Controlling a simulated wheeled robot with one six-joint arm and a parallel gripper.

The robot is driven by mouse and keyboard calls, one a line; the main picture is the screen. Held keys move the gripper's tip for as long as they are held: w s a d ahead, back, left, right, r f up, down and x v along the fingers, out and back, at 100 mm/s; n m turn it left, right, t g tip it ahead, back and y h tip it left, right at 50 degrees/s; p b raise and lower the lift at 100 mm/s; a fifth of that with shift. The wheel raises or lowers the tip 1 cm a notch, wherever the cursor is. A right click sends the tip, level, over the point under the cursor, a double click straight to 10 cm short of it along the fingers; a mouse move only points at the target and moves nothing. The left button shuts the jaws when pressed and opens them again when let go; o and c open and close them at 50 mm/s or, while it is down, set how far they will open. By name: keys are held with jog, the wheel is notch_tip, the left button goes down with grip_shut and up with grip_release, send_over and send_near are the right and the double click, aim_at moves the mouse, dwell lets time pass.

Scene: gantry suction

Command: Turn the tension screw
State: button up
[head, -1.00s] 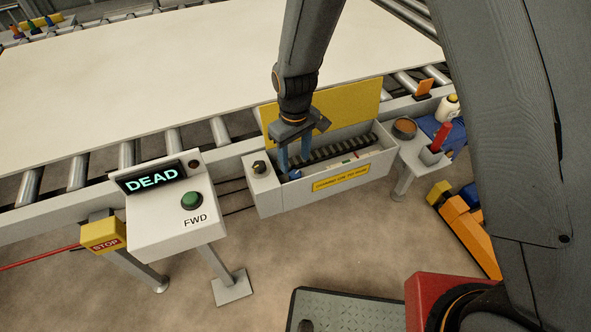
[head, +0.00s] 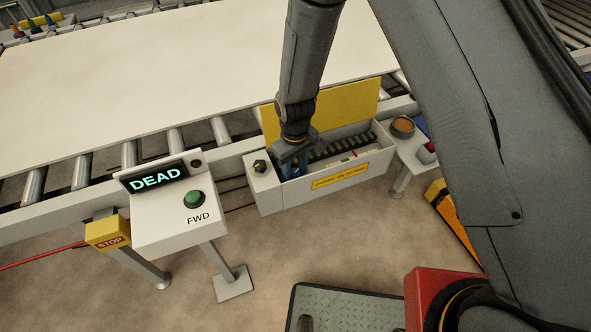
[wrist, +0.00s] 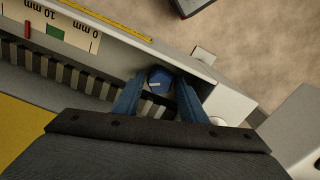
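A blue round knob with a pale mark, seemingly the tension screw (wrist: 159,77), sits at one end inside the open grey box (head: 279,202). My gripper (wrist: 160,88) reaches down into the box, with its blue fingers open on either side of the knob. A narrow gap seems to show beside the knob; I cannot tell if either finger touches it. In the head view my gripper (head: 291,170) is at the left end of the box and largely hides the knob. A scale (wrist: 62,27) marked in mm, with a green block and a red marker, shows in the wrist view.
The box's yellow lid (head: 345,107) stands open behind my gripper. A black ribbed strip (head: 330,146) runs along the box. At left is a control panel (head: 170,215) reading DEAD, with a green FWD button and yellow STOP box (head: 107,232).

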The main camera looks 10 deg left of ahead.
jog(key=c, duration=0.7)
jog(key=shift+m, duration=0.3)
jog(key=m, duration=0.6)
jog(key=shift+w+b, duration=0.1)
jog(key=shift+b, duration=0.25)
jog(key=m, duration=0.7)
jog(key=shift+r, duration=0.1)
jog(key=o, duration=1.1)
